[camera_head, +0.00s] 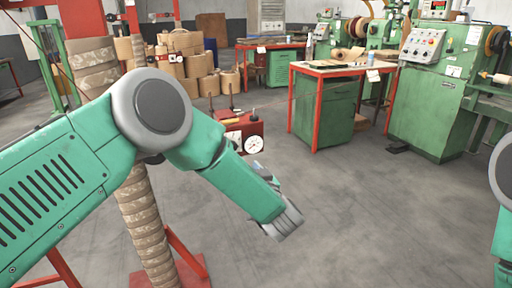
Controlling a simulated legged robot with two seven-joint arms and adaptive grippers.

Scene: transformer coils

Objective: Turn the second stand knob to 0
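No knob can be picked out for certain as the second stand knob. A green machine stand (425,105) at the right carries a grey control panel (423,46) with several small buttons or knobs, too small to read. A red box (238,124) on the floor beyond my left arm has a round white dial (254,145) with a dark pointer. My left gripper (287,223) hangs over bare floor in the middle, apart from the machines and the box. Its fingers are small and seen edge-on, so its opening is unclear. My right gripper is out of view; only part of that arm shows at the right edge.
A red-framed table (318,70) with a green cabinet stands left of the machine. A tall wrapped coil (147,225) on a red base stands behind my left arm. Cardboard rolls (183,45) fill the back left. The centre floor is free.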

